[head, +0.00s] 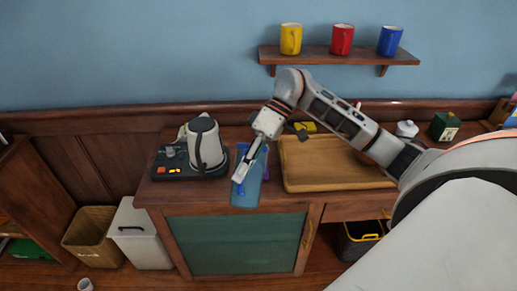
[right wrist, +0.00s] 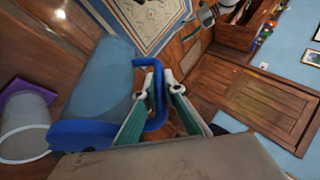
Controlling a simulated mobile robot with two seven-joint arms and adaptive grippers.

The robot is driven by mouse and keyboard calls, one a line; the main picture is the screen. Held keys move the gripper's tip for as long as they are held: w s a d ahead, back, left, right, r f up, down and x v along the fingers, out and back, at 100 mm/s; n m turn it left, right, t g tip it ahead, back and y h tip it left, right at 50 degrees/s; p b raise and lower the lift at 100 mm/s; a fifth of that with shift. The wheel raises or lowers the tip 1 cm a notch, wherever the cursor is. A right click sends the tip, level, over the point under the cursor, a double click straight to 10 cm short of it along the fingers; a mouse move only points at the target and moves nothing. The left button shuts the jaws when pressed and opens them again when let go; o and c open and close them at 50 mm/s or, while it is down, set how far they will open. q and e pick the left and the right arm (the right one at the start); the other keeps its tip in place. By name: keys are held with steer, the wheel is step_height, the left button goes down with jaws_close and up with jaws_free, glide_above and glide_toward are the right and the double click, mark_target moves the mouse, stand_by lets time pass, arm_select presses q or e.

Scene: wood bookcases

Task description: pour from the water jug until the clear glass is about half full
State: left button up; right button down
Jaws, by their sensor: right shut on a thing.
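The water jug (right wrist: 100,78) has a translucent pale-blue body with a bright blue handle and rim. My right gripper (right wrist: 162,90) is shut on its handle. In the head view my right gripper (head: 240,177) is above the front edge of the cabinet, and the jug (head: 246,194) hangs below and beside it, partly hidden by the fingers. The clear glass (right wrist: 28,115) shows at the left of the right wrist view, beside the jug and apart from it in the picture. I cannot tell its water level. My left gripper is not in view.
A purple mat or coaster (right wrist: 18,93) is by the glass. A kettle (head: 206,146) on a dark base stands left of the jug. A wooden tray (head: 325,180) lies to the right. Yellow, red and blue mugs (head: 341,39) are on the wall shelf (head: 335,56).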

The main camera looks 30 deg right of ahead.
mark_target(244, 154)
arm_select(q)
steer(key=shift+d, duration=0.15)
arm_select(e)
steer(key=shift+w+r, duration=0.1)
steer(key=shift+w, duration=0.05)
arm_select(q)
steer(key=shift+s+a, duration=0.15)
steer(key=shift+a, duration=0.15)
arm_select(e)
steer(key=shift+w+d+r+y, duration=0.15)
steer(key=shift+d+r+y, duration=0.1)
steer(key=shift+y, duration=0.25)
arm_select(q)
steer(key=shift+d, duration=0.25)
arm_select(e)
steer(key=shift+w+d+r+g, duration=0.15)
steer(key=shift+r+g, duration=0.35)
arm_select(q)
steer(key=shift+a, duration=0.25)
arm_select(e)
steer(key=shift+w+d+r+m+y, duration=0.15)
steer(key=shift+r+m+y, duration=0.15)
steer(key=shift+r+y, duration=0.2)
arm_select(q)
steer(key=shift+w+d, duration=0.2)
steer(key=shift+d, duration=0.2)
arm_select(e)
steer(key=shift+w+d+r+g, duration=0.1)
steer(key=shift+r+g, duration=0.1)
steer(key=shift+g, duration=0.1)
